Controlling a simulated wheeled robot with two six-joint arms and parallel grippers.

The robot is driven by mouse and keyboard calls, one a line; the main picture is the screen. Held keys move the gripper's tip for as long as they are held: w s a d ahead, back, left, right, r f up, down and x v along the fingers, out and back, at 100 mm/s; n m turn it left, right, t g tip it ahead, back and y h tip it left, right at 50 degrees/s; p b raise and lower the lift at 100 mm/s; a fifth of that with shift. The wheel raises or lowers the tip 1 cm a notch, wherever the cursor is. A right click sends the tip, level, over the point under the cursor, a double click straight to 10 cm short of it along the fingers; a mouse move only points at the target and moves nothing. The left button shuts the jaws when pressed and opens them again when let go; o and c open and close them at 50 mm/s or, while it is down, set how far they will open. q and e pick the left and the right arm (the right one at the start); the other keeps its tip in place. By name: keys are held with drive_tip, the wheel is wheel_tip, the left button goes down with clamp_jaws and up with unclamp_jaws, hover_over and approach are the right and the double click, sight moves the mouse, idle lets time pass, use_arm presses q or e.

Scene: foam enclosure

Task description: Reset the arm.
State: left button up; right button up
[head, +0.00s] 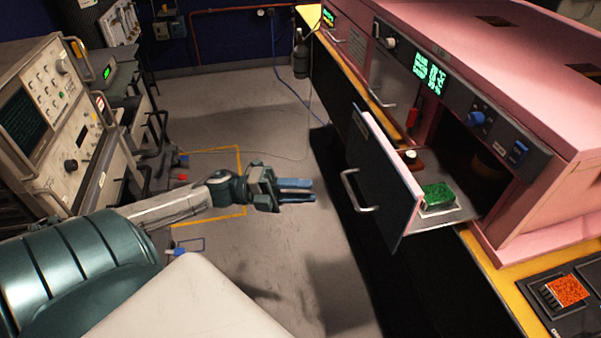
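My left arm comes in from the left in the head view, stretched out over the grey floor. My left gripper (298,190) points right, toward the pink machine. Its two blue fingers are apart with a narrow gap, and nothing shows between them. It is clear of the drawer front and handle. My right gripper is not in the head view.
A pink machine (520,50) stands on a yellow-edged bench at the right. Its drawer (385,165) with a metal handle (355,192) is pulled out, holding a green block (438,196). Oscilloscope-like equipment (55,115) stands at the left. Floor between is free.

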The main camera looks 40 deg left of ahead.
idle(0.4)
use_arm(q)
drive_tip(key=w+a+f+n+t+y, duration=0.3)
drive_tip(key=a+f+n+y, duration=0.25)
drive_tip(key=f, duration=0.25)
drive_tip(key=w+a+f+n+t+y, duration=0.2)
drive_tip(key=a+f+n+t+y, duration=0.3)
drive_tip(key=f, duration=0.3)
drive_tip(key=s+a+f+n+g+y, duration=0.2)
drive_tip(key=s+a+f+n+y, duration=0.3)
drive_tip(key=f, duration=0.7)
drive_tip(key=s+a+f+n+g+y, duration=0.1)
drive_tip(key=s+f+n+g+y, duration=0.1)
drive_tip(key=f+n, duration=0.65)
drive_tip(key=s+d+f+n+g+y, duration=0.1)
drive_tip(key=s+d+f+n+g, duration=0.15)
drive_tip(key=s+f, duration=0.7)
drive_tip(key=s+d+f+n+g+y, duration=0.1)
drive_tip(key=s+d+f+g, duration=0.25)
drive_tip(key=s+f, duration=0.6)
drive_tip(key=s+d+f+n+g+h, duration=0.1)
drive_tip(key=s+d+f+n+g, duration=0.2)
drive_tip(key=s+d+f+g, duration=0.3)
drive_tip(key=s+d+f, duration=0.4)
drive_tip(key=s+d, duration=0.1)
drive_tip(key=s, duration=0.3)
drive_tip(key=shift+d+f, duration=0.3)
drive_tip(key=shift+f, duration=0.1)
